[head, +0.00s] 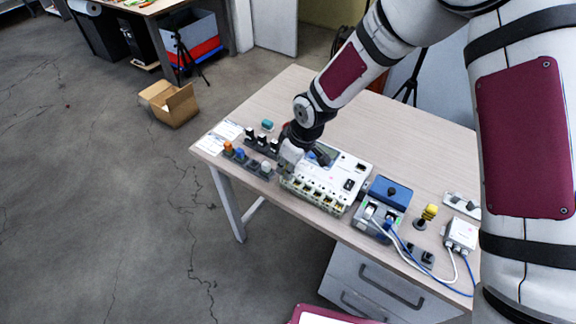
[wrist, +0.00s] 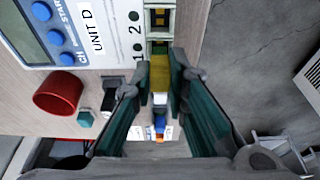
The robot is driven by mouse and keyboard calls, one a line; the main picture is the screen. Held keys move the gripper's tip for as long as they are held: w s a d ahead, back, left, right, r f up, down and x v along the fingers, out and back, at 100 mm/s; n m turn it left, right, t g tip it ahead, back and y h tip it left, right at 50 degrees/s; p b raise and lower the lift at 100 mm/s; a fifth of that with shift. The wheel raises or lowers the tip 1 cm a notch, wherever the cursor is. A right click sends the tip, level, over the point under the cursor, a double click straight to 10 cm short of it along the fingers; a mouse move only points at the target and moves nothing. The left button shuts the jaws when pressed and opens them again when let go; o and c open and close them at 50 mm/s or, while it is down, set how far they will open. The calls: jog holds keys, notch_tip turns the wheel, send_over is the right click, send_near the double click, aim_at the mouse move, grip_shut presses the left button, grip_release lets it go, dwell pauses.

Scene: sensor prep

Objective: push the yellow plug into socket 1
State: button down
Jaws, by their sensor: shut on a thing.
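The yellow plug (wrist: 160,75) is between my gripper's (wrist: 163,85) two fingers in the wrist view, which are shut on it. The white device marked UNIT D (wrist: 100,28) shows at the top, with labels 1 and 2 beside a column of sockets. The plug's upper end is close to socket 1 (wrist: 158,48); I cannot tell whether it touches or enters it. Socket 2 (wrist: 158,18) is farther up. In the head view my gripper (head: 290,155) is at the left end of the device (head: 335,178), and the plug is not distinguishable there.
Orange (head: 228,148) and blue (head: 240,154) plugs stand in a row left of my gripper. A blue box (head: 388,193), a yellow knob (head: 430,212) and a white box with cables (head: 461,233) are to the right. The table (head: 300,95) is clear behind.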

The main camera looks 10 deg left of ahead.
jog(key=shift+f+b, duration=0.55)
jog(key=shift+f, duration=0.25)
dwell(1.9)
jog(key=c, duration=1.3)
grip_release()
jog(key=shift+c, duration=0.2)
jog(key=shift+r, duration=0.1)
jog(key=shift+r+p, duration=1.15)
jog(key=shift+r, duration=2.35)
